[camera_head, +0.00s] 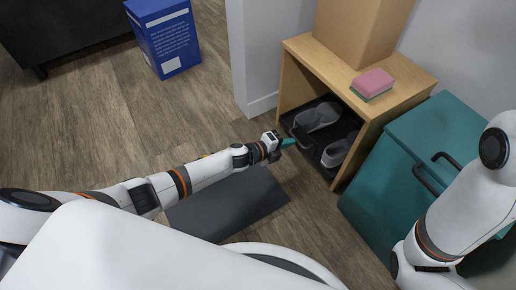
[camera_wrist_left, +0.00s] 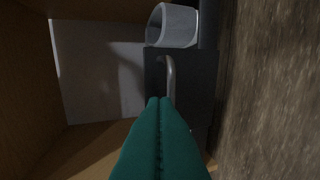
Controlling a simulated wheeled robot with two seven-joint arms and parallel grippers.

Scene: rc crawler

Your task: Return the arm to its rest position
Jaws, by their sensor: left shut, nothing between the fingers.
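My left arm (camera_head: 195,175) reaches from the left across the floor toward the wooden shelf unit. My left gripper (camera_head: 289,142) has teal fingers and is at the open front of the shelf, close to the dark tray (camera_head: 309,149) inside it. In the left wrist view the teal fingers (camera_wrist_left: 160,103) are pressed together with nothing between them. They point at a grey curved handle (camera_wrist_left: 170,72) on the tray; I cannot tell whether they touch it. My right arm (camera_head: 455,215) shows at the right edge, its gripper out of view.
A teal chest (camera_head: 400,160) stands right. A dark mat (camera_head: 228,205) lies below my left arm.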

